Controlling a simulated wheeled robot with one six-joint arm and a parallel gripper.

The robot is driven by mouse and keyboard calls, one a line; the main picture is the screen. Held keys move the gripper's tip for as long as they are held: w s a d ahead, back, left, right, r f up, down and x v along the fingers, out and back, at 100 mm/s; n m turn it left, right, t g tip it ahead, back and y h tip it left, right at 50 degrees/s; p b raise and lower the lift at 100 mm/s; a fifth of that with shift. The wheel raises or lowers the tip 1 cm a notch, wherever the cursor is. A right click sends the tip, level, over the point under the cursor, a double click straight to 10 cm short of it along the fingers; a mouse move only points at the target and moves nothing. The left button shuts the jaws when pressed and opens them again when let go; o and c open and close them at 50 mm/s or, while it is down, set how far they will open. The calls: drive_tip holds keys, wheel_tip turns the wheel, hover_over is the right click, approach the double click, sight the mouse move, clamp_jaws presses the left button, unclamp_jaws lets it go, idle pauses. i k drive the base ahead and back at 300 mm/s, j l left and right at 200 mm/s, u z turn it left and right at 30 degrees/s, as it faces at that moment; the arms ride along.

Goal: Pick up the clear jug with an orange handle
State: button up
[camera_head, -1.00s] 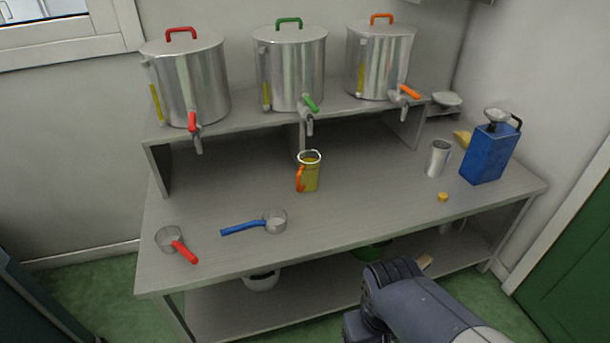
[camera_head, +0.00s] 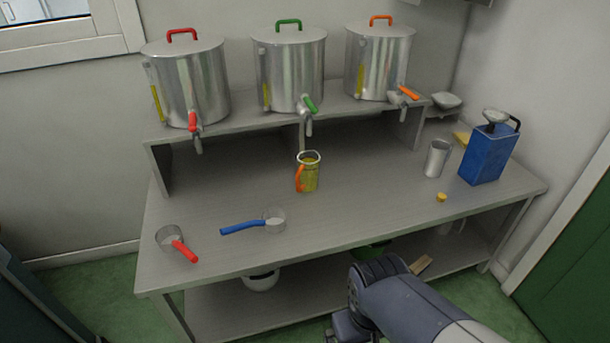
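The clear jug with an orange handle (camera_head: 308,173) stands upright near the middle of the bench, in front of the raised shelf and below the green-handled tap (camera_head: 309,106). It holds yellow-green liquid, and its handle is on the left side. My arm comes in from the lower right. A dark part of my gripper (camera_head: 348,326) shows at the bottom edge, in front of the bench and well apart from the jug. Its fingers cannot be made out, so I cannot tell whether it is open or shut.
Three steel tanks (camera_head: 289,75) stand on the raised shelf. A red-handled scoop (camera_head: 171,238) and a blue-handled scoop (camera_head: 272,221) lie left on the bench. A metal cup (camera_head: 437,158), yellow cap (camera_head: 441,197) and blue can (camera_head: 485,155) are at right. The bench before the jug is clear.

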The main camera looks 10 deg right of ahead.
sight(308, 173)
drive_tip(key=z, duration=1.35)
drive_tip(key=u, duration=1.35)
drive_tip(key=i+l+u, duration=0.3)
drive_tip(key=l+u, duration=0.25)
drive_tip(key=i+l+u, duration=0.3)
drive_tip(key=l+u, duration=0.25)
drive_tip(key=l, duration=0.15)
drive_tip(key=l+u, duration=0.3)
drive_tip(key=i+l, duration=0.05)
drive_tip(key=l, duration=0.05)
